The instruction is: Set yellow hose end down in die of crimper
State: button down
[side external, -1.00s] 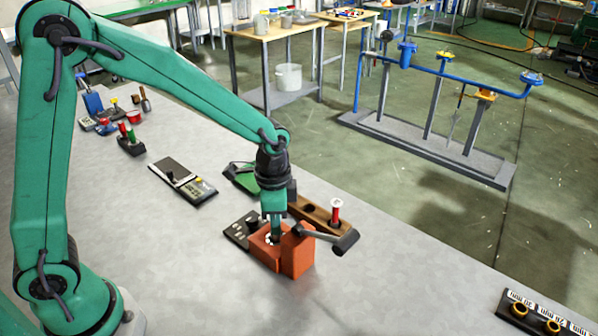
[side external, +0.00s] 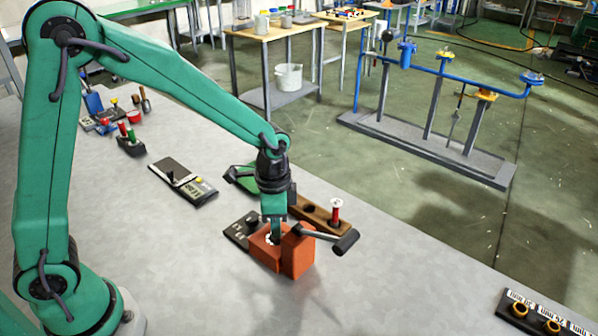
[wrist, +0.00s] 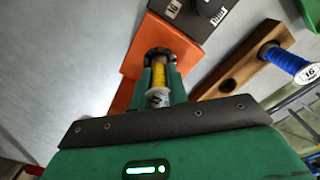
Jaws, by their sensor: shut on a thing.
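The yellow hose end (wrist: 159,76) is between the two fingers of my gripper (wrist: 161,75), with a white tag near it. My gripper (side external: 273,236) is shut on it. The orange crimper (side external: 298,255) stands on the bench, its black-handled lever (side external: 345,242) sticking out to the right. In the wrist view the crimper (wrist: 140,50) has a dark round die (wrist: 158,53), and the yellow hose end is at that opening. My fingers and the crimper hide its lower tip, so I cannot tell whether it rests on the die's bottom.
A wooden holder (side external: 313,211) with an upright piece in it stands close behind the crimper. A dark block with a knob (side external: 240,230) is to its left. A green tool (side external: 243,178) lies farther back. The bench in front is clear.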

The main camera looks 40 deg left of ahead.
jog(key=shift+f, duration=0.65)
dwell(0.9)
dwell(0.4)
jog(key=c, duration=0.7)
grip_release()
jog(key=shift+r, duration=0.2)
jog(key=shift+r, duration=3.3)
